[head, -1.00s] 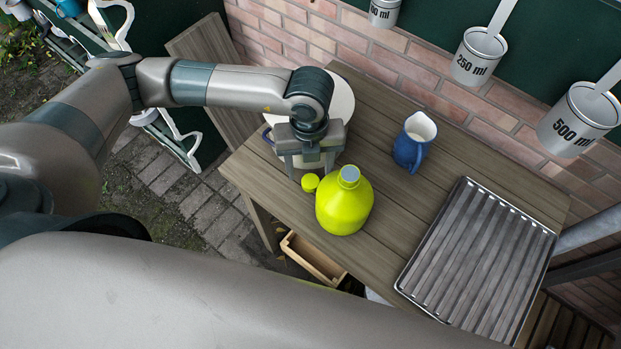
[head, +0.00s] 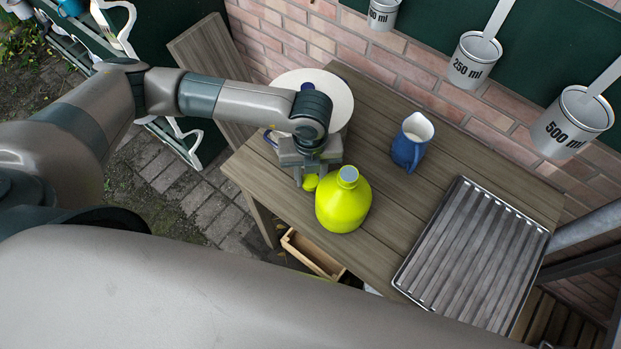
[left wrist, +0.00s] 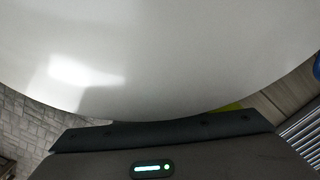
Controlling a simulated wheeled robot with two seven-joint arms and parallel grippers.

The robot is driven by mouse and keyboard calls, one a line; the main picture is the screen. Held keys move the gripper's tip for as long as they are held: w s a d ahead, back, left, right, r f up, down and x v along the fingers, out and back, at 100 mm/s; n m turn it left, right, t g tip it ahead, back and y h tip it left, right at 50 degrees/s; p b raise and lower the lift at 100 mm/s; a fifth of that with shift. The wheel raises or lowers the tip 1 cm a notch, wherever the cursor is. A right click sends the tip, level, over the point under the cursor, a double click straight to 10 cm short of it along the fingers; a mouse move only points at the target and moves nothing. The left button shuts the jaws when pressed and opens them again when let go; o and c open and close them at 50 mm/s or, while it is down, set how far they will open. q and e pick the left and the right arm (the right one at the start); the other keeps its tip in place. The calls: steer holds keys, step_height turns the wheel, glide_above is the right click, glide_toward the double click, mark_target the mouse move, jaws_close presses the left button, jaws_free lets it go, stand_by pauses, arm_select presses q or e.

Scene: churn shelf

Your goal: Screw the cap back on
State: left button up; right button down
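A yellow-green jug (head: 343,207) stands upright on the wooden table in the head view, its round grey-topped neck (head: 348,175) without a cap. A small yellow-green cap (head: 310,183) is just left of the jug. My left gripper (head: 311,178) points down over the cap, with its fingers on either side of it. The fingers partly hide the cap, and whether they touch it is unclear. In the left wrist view a large white round surface covers the fingers and cap; only a green sliver (left wrist: 230,107) shows. My right gripper is out of view.
A white round lidded pot (head: 335,95) stands behind my left gripper. A blue jug (head: 411,142) is toward the back, and a ridged metal tray (head: 475,255) lies at the right. Table between them is clear. Measuring cups (head: 473,60) hang on the wall.

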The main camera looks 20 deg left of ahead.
mark_target(311, 180)
arm_select(q)
steer(key=c, duration=0.3)
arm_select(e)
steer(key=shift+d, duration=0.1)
arm_select(q)
steer(key=shift+r, duration=0.1)
